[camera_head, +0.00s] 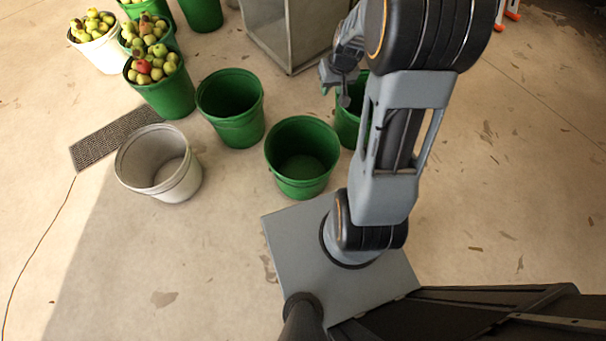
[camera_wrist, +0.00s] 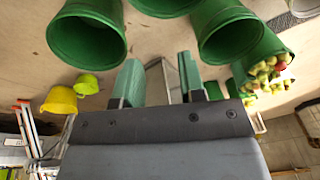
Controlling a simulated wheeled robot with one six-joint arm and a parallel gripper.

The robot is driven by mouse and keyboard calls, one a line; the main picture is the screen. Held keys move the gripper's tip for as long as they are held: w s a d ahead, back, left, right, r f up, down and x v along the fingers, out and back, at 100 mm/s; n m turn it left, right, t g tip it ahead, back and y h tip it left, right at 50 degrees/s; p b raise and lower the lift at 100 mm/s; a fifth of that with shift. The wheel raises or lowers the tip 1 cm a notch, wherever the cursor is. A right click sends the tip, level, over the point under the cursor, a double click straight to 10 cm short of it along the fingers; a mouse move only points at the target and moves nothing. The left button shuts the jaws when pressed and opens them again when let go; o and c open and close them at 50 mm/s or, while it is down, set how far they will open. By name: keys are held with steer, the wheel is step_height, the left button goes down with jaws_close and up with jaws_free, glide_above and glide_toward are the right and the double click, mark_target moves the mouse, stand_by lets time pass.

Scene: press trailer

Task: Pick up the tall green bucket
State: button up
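Three empty green buckets stand near my arm in the head view: one left of centre (camera_head: 231,107), one nearer me (camera_head: 302,158), and one partly hidden behind my arm (camera_head: 347,122). I cannot tell for sure which one is the tall one. My gripper (camera_head: 337,80) shows small in the head view, above the partly hidden bucket. In the wrist view my gripper (camera_wrist: 159,78) has its two fingers apart with nothing held between them. That view also shows a green bucket at upper left (camera_wrist: 87,38), one at upper right (camera_wrist: 228,33) and part of one at the top edge.
A white empty bucket (camera_head: 160,165) stands at left beside a floor grate (camera_head: 112,137). Apple-filled buckets, one green (camera_head: 168,95) and one white (camera_head: 103,52), stand at upper left. A metal-framed bin (camera_head: 290,35) stands behind. A yellow bucket (camera_wrist: 61,100) shows in the wrist view.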

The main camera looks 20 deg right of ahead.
steer(key=m+b, duration=0.1)
steer(key=b, duration=0.8)
glide_toward(336, 147)
steer(key=shift+g, duration=0.4)
steer(key=shift+w+a+f+b, duration=0.1)
steer(key=shift+w+f+b, duration=0.25)
steer(key=shift+f+b, duration=0.9)
steer(key=shift+w+a+f+b, duration=0.1)
steer(key=shift+w+f+b, duration=0.35)
steer(key=shift+f, duration=1.35)
steer(key=shift+w+a+f+b, duration=0.1)
steer(key=shift+w+f+b, duration=0.15)
steer(key=shift+f+b, duration=1.05)
steer(key=shift+f+p, duration=0.2)
steer(key=shift+p, duration=0.15)
steer(key=shift+c, duration=0.4)
jaws_close()
steer(key=shift+r, duration=0.1)
